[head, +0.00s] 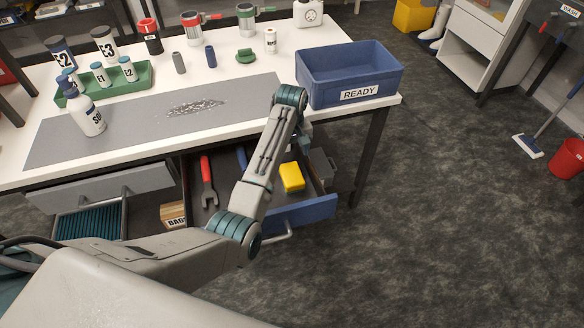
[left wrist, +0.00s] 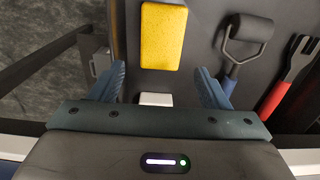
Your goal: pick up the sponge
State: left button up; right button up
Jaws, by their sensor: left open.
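The yellow sponge (head: 291,177) lies in the open blue-fronted drawer (head: 305,211) under the bench. In the left wrist view the sponge (left wrist: 163,37) is at the top, beyond the fingertips and apart from them. My left gripper (left wrist: 158,72) is open and empty, with one finger on each side of the sponge's line. In the head view my forearm hides most of this gripper (head: 304,138), above the drawer. My right gripper is not in view.
A red-handled tool (head: 207,183) and a blue-handled tool (head: 242,158) lie left of the sponge. A blue READY bin (head: 350,75) stands on the bench above. Another open drawer (head: 100,187) is at the left.

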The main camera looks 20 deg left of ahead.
pick_arm(q)
send_over(292, 174)
jog(key=f, duration=0.4)
jog(key=shift+w+a+f, duration=0.15)
jog(key=shift+a+f, duration=0.05)
jog(key=shift+f, duration=0.35)
notch_tip(292, 174, down, 4)
jog(key=shift+d+f, duration=0.1)
jog(key=shift+f, duration=0.35)
jog(key=shift+c, duration=0.2)
jog(key=c, duration=0.7)
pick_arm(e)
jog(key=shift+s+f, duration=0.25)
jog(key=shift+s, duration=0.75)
